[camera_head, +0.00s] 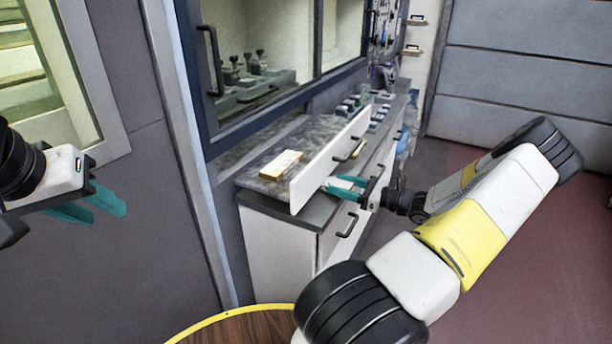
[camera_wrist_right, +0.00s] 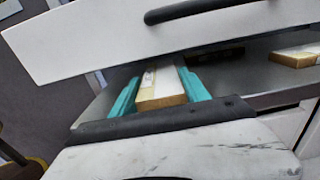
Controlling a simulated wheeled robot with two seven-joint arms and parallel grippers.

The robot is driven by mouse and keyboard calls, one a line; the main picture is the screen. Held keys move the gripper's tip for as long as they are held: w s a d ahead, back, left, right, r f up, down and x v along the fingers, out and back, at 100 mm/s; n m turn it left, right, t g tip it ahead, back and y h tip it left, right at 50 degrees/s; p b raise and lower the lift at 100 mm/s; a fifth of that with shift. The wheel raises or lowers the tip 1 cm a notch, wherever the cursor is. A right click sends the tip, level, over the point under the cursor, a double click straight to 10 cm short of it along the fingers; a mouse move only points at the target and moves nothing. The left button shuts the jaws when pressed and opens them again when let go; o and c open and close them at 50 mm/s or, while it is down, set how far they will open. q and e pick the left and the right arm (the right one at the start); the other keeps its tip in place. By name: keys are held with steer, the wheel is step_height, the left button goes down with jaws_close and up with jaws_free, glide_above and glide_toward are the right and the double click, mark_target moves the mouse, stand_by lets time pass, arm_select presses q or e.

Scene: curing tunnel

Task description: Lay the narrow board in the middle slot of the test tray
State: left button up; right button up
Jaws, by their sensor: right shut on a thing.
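My right gripper (camera_head: 345,187) is low in front of a white panel with dark handles. In the right wrist view its teal fingers (camera_wrist_right: 160,98) are shut on a board (camera_wrist_right: 161,94) with a pale top and golden-brown edges; the far part of the board runs back towards the panel. In the head view only a pale bit of this board shows between the fingers. Another pale board (camera_head: 281,164) lies on the mottled grey surface behind the panel. My left gripper (camera_head: 95,206) is at the far left, open and empty. I cannot make out the test tray or its slots.
The white panel (camera_head: 312,182) stands close to my right gripper, and it crosses the top of the right wrist view (camera_wrist_right: 130,40). Another board (camera_wrist_right: 297,55) lies at the right there. Small items (camera_head: 378,115) stand farther back. A round wooden table (camera_head: 245,328) is at the bottom.

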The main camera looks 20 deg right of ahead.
mark_target(326, 185)
steer(key=x, duration=0.5)
steer(key=shift+a, duration=0.2)
steer(key=shift+d+f, duration=0.15)
steer(key=shift+f, duration=0.6)
steer(key=shift+f, duration=0.1)
steer(key=o, duration=1.4)
